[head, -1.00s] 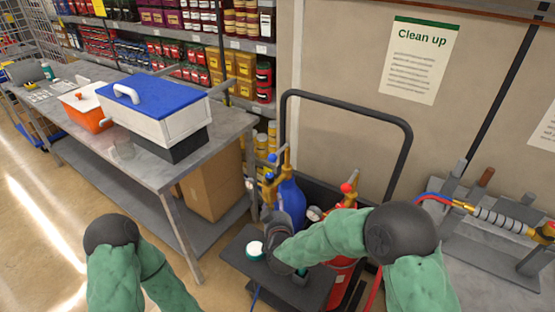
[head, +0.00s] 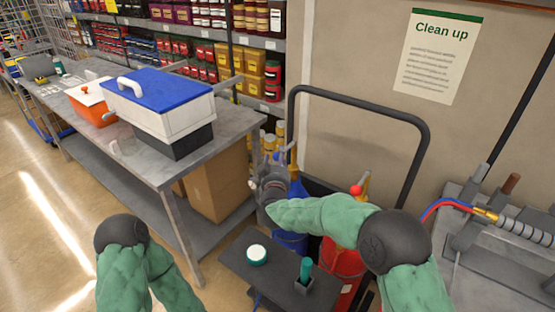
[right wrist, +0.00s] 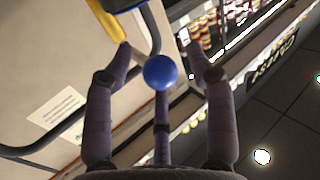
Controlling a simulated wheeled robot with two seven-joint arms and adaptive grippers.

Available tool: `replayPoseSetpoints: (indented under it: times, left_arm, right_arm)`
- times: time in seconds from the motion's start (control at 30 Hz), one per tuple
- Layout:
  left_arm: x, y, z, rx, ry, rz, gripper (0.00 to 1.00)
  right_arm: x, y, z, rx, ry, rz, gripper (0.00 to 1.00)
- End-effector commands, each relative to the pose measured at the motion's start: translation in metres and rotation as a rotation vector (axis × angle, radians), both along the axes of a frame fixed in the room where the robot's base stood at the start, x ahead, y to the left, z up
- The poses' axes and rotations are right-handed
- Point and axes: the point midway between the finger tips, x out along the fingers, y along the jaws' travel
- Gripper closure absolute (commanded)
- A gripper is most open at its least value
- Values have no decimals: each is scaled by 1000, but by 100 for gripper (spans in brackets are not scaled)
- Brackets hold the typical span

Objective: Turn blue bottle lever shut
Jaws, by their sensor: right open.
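The blue bottle (head: 290,242) stands in the cart beside the red bottle (head: 341,259); my right forearm and gripper cover much of its upper part. My right gripper (head: 270,170) is at the top of the blue bottle, over its valve. In the right wrist view, a round blue knob (right wrist: 160,72) shows between the spread fingers of the right gripper (right wrist: 160,50). I cannot tell whether any finger touches it. A yellow brass pipe (right wrist: 105,22) runs up at the left finger. The left gripper is out of view.
The cart's black handle (head: 358,98) arches behind the bottles. A dark tray (head: 273,272) in front holds a round teal-and-white item (head: 257,255) and a teal-handled tool (head: 305,268). A grey table (head: 150,168) with a blue-lidded cooler (head: 158,100) stands left.

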Motion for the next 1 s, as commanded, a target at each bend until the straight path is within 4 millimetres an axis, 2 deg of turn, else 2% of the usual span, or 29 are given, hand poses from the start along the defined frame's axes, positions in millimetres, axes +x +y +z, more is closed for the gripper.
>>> replayPoseSetpoints:
  times: [0.2,0.47,0.6,0.67,1.0]
  left_arm:
    - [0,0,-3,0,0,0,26]
    - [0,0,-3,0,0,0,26]
    - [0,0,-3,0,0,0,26]
    - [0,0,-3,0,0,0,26]
    - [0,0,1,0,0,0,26]
  right_arm:
    - [13,0,0,0,-1,0,44]
    - [13,0,1,0,0,0,44]
    - [13,-1,0,0,0,0,84]
    - [13,-1,0,0,0,0,100]
    - [14,0,0,0,2,-12,100]
